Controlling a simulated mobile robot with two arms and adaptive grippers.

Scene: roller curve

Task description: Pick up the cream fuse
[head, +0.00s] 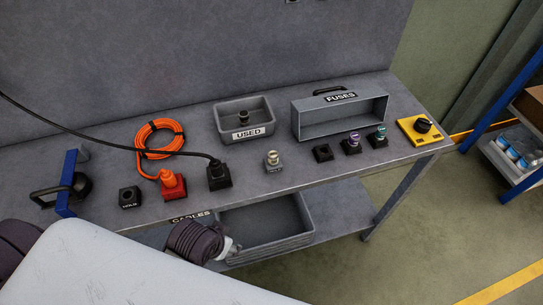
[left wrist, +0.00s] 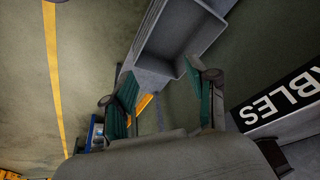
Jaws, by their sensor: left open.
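The cream fuse (head: 272,156) stands upright in a light grey holder near the front edge of the bench, in the head view. Nothing touches it. My left arm (head: 130,265) comes in from the lower left and ends low in front of the bench, by the cables bin, well below and left of the fuse. Its fingers cannot be made out there. In the left wrist view my left gripper (left wrist: 166,98) is open, its two green-padded fingers apart with nothing between them. The fuse does not show in that view. My right gripper is not in view.
An empty black holder (head: 322,153), a purple fuse (head: 353,140) and a green fuse (head: 380,132) stand right of it. Black and red plugs (head: 173,185) are left. Behind are the USED tray (head: 228,134) and FUSES box (head: 296,122). The cables bin (head: 305,215) is below.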

